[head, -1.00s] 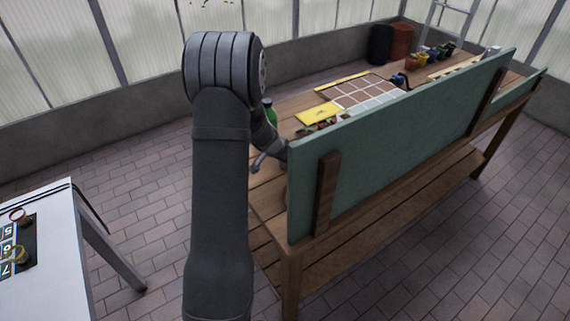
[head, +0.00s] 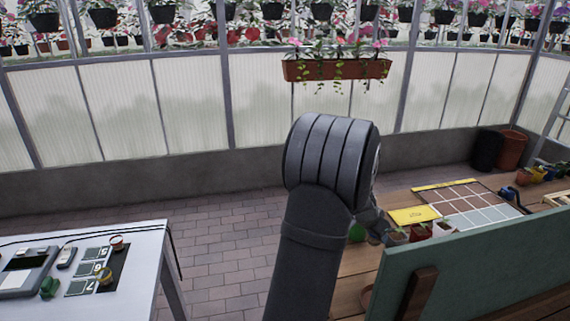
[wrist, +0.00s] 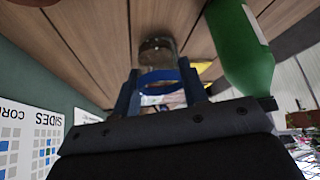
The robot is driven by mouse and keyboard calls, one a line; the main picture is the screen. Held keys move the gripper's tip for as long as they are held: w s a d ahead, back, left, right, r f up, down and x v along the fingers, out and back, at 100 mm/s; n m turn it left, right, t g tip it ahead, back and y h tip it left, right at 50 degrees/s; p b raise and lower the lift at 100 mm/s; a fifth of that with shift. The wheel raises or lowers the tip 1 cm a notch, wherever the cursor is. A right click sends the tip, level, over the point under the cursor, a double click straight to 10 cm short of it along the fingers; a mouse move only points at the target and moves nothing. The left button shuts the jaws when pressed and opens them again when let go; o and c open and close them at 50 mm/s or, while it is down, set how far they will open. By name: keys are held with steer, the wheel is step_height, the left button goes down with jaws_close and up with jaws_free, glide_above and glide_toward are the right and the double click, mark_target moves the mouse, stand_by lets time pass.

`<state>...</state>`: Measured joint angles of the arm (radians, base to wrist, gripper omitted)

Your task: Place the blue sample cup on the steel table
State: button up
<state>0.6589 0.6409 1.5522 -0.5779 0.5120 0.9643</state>
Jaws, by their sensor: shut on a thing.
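The blue sample cup (wrist: 159,77) shows in the wrist view as a blue band between the two fingers of my gripper (wrist: 160,84). My gripper is shut on it. A round clear shape lies just beyond the band; I cannot tell whether it is part of the cup. In the head view my gripper and the cup are hidden behind my arm, near the wooden bench (head: 355,262). The steel table (head: 142,262) stands at the lower left, apart from my arm. On its black mat (head: 117,262) are a red-ringed cup (head: 116,242) and a yellow-ringed cup (head: 104,276).
A green bottle (wrist: 240,50) is close beside my gripper. The bench carries small pots (head: 420,232), a yellow card (head: 414,215) and a green back panel (head: 480,262). Number cards (head: 92,270), a green object (head: 49,287) and devices (head: 28,268) occupy the steel table. Open floor lies between the tables.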

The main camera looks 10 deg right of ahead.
steer(key=w+a+r+n+t+y, duration=0.15)
steer(key=w+a, duration=0.35)
steer(key=a, duration=0.5)
steer(key=w+a+n+t, duration=0.1)
steer(key=w+a+n, duration=0.25)
steer(key=a, duration=0.65)
steer(key=w+a+n+t+y, duration=0.1)
steer(key=a+n+y, duration=0.3)
steer(key=a, duration=1.9)
steer(key=d+m+g+h, duration=0.1)
steer(key=d+m+h, duration=0.3)
steer(key=d, duration=1.9)
steer(key=s+d+m+g, duration=0.1)
steer(key=s+d, duration=0.2)
steer(key=d, duration=0.3)
steer(key=s+d+f+m+h, duration=0.1)
steer(key=s+d+m, duration=0.1)
steer(key=d, duration=0.5)
steer(key=s+d+m+g, duration=0.1)
steer(key=s+d+m, duration=0.1)
steer(key=s+d, duration=0.2)
steer(key=shift+s+d+f+g+h, duration=0.15)
steer(key=shift+d+g+h, duration=0.05)
steer(key=shift+d, duration=0.6)
steer(key=shift+s+d+f+g+h, duration=0.15)
steer(key=shift+d, duration=0.6)
steer(key=shift+f, duration=0.1)
step_height(320, 180, down, 9)
steer(key=shift+f, duration=0.2)
